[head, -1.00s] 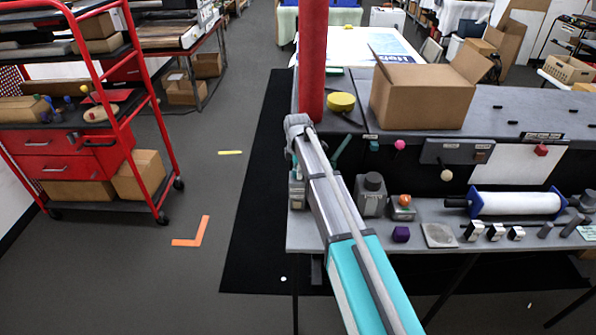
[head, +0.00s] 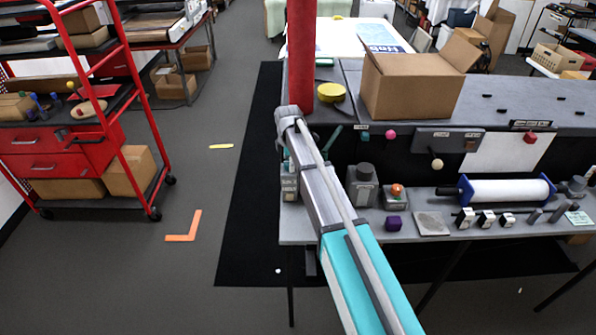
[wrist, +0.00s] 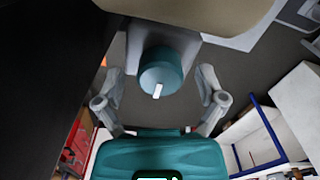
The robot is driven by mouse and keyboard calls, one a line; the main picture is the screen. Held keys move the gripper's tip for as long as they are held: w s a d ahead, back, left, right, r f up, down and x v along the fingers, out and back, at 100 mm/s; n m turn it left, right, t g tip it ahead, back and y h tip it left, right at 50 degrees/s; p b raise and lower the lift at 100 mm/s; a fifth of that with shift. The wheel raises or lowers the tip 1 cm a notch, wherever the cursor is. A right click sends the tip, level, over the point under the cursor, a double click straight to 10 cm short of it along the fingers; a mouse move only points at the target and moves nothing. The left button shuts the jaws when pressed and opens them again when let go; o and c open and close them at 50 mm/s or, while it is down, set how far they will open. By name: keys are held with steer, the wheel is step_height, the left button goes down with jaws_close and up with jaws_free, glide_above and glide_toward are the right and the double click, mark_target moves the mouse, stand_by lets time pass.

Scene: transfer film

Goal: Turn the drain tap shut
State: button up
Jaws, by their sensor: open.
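A round teal knob (wrist: 160,72) with a white mark on its face sits on a grey body in the wrist view. It looks like the drain tap, but no label on it can be read. My gripper (wrist: 160,96) is open, with one grey finger on each side of the knob's lower part. I cannot tell whether either finger touches it; gaps show on both sides. In the head view my arm reaches to the bench's left end and my gripper is hidden. A teal lever (head: 333,138) and a teal knob (head: 363,135) show right of the arm there.
A red post (head: 301,50) stands close behind my arm's far end. The grey bench (head: 470,228) holds a grey bottle, a purple block (head: 393,223) and a white roller (head: 508,190). An open cardboard box (head: 410,88) stands behind.

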steer(key=shift+m, duration=0.4)
steer(key=m, duration=0.8)
steer(key=shift+m, duration=0.3)
steer(key=m, duration=0.4)
steer(key=shift+m, duration=0.3)
steer(key=m, duration=0.4)
step_height(320, 180, up, 14)
steer(key=p, duration=1.4)
steer(key=s+d+f+m+b, duration=0.1)
steer(key=s+d+f+b, duration=0.8)
steer(key=s, duration=0.3)
steer(key=s+d+f+m+b, duration=0.1)
steer(key=s+d+f+b, duration=0.8)
steer(key=s+f+b, duration=0.3)
steer(key=shift+s+f+m, duration=0.15)
steer(key=shift+s+m, duration=0.25)
steer(key=shift+s, duration=0.25)
